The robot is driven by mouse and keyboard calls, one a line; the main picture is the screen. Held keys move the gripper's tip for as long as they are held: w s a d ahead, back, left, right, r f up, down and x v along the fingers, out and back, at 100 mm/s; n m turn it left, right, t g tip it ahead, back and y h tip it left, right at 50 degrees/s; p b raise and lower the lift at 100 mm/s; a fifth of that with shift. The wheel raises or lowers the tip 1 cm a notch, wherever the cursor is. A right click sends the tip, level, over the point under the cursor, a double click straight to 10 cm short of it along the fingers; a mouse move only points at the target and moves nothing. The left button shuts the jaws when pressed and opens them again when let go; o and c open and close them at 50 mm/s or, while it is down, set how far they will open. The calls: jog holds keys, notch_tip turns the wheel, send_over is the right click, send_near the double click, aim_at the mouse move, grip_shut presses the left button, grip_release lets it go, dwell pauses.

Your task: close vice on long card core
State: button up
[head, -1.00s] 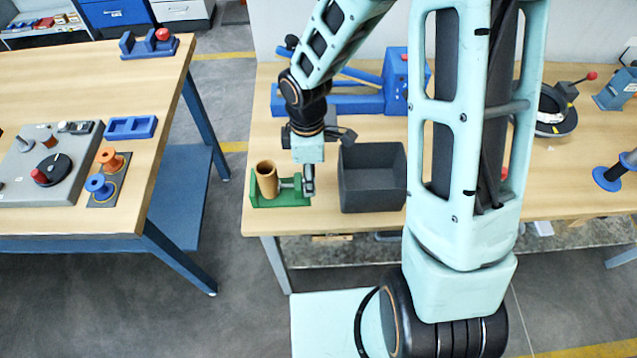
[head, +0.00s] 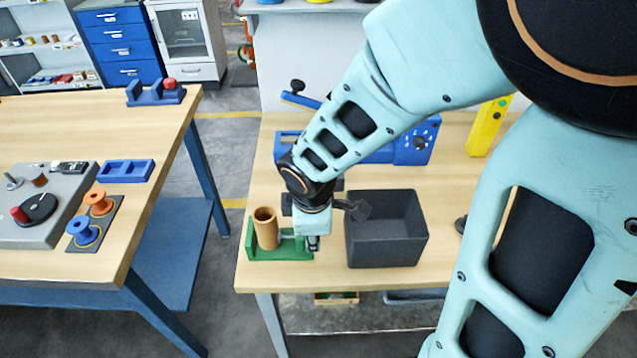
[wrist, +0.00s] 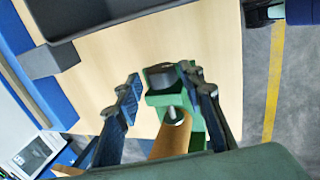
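The green vice (head: 252,251) sits at the front left corner of the right-hand bench. The tan card core (head: 265,230) stands upright in it, beside its left end plate. My gripper (head: 312,244) points down at the vice's right, screw end. In the wrist view my gripper (wrist: 160,78) is open, its two dark fingers spread apart. The vice's green end block with a dark handle part (wrist: 160,76) shows between the fingertips, with the metal screw behind. The core (wrist: 172,138) is partly hidden by the gripper body. Finger contact and whether the jaw touches the core cannot be told.
A dark grey open bin (head: 386,258) stands just right of my gripper. A blue fixture (head: 412,142) lies behind, partly hidden by my arm. The left bench (head: 110,230) is across a floor gap and carries spools (head: 84,233) and a blue tray (head: 126,170).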

jog(key=b, duration=0.3)
jog(key=shift+f+t, duration=0.35)
jog(key=shift+t, duration=0.05)
jog(key=t+b, duration=0.1)
jog(key=b, duration=0.3)
jog(key=t+b, duration=0.1)
jog(key=b, duration=0.3)
jog(key=shift+s+t, duration=0.3)
jog(key=shift+s, duration=0.1)
jog(key=shift+r, duration=0.25)
jog(key=shift+w+a, duration=0.1)
jog(key=shift+a, duration=0.05)
jog(key=shift+c, duration=0.6)
